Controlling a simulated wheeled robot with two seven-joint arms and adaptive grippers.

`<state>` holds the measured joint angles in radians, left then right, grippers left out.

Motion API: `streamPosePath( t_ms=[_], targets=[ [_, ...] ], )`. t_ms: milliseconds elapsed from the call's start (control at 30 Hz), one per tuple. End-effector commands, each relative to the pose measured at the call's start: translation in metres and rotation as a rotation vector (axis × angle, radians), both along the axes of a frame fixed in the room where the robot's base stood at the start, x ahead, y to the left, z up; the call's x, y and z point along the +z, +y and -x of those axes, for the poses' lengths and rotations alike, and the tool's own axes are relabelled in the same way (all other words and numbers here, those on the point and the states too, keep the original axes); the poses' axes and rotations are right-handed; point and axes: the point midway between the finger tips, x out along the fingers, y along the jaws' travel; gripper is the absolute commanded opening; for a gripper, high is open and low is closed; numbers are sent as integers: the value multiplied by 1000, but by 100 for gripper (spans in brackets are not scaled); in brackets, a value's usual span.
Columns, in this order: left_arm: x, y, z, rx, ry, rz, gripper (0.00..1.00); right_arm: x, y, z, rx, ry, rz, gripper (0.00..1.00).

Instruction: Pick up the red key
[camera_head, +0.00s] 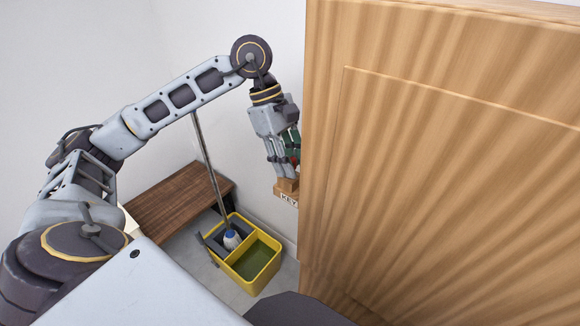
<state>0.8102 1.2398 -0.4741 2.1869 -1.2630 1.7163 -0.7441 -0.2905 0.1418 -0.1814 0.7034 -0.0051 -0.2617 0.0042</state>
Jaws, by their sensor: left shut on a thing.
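My left gripper (282,172) points down beside the wooden cabinet, just above a small wooden holder labelled "KEY" (288,198). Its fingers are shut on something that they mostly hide. A small red patch, which looks like part of the red key (294,160), shows at the right side of the fingers. I cannot make out the key's full shape or whether it still touches the holder. My right gripper is not in view.
A large wooden cabinet (440,150) fills the right side, close to my left gripper. Below stand a yellow mop bucket (272,279) with a mop (207,160) leaning in it and a low brown wooden table (175,200). White walls stand behind.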

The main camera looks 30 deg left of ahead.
Motion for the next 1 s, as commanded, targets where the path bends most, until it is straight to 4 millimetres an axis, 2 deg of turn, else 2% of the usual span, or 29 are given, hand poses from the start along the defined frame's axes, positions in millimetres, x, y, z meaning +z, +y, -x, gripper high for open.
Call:
streamPosePath(
  t_ms=[267,467,1000],
  targets=[
    [3,0,0,0,-1,1,9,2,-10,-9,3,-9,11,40],
    [15,0,-1,0,-2,1,9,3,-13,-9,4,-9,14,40],
    [78,0,0,0,-3,1,9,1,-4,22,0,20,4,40]
  ],
)
